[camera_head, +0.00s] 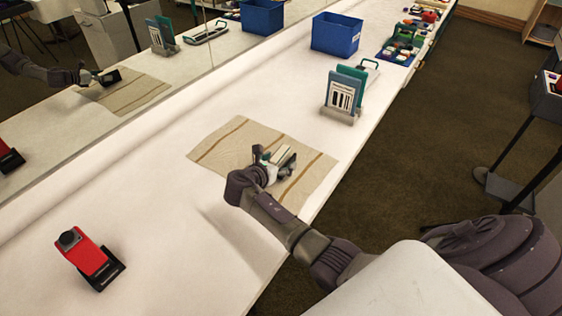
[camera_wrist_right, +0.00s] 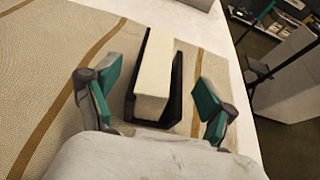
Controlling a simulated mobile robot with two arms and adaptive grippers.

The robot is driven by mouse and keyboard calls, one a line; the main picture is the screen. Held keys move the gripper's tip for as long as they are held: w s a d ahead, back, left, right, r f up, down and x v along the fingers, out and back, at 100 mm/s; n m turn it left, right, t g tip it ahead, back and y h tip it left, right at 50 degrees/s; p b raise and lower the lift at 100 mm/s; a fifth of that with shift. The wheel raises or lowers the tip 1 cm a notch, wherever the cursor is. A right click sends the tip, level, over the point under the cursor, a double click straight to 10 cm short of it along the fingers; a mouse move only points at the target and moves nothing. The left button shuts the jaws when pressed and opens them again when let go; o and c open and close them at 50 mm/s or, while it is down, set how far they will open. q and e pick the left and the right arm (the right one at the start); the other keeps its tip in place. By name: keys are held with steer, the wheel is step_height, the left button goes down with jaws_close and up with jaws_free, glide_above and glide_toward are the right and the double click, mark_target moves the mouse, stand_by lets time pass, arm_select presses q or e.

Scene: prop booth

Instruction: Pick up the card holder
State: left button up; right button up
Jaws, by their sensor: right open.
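The card holder (camera_wrist_right: 175,90) is a black tray with a cream block (camera_wrist_right: 154,75) standing in it, seen in the right wrist view. It rests on a beige striped mat (camera_wrist_right: 40,75). My right gripper (camera_wrist_right: 158,98) is open, with one green-padded finger on each side of the holder and a visible gap to both. In the head view my right gripper (camera_head: 268,165) is at the mat (camera_head: 225,145), and it partly hides the holder (camera_head: 284,156). My left gripper is not in view.
A red and black stapler-like object (camera_head: 88,256) stands at the lower left. A rack with upright panels (camera_head: 342,95), a blue bin (camera_head: 336,34) and trays of small items (camera_head: 400,47) stand farther along the white table (camera_head: 150,200). A mirror along the left reflects them.

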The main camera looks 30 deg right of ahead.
steer(key=c, duration=1.4)
steer(key=shift+o, duration=0.2)
steer(key=shift+r, duration=0.1)
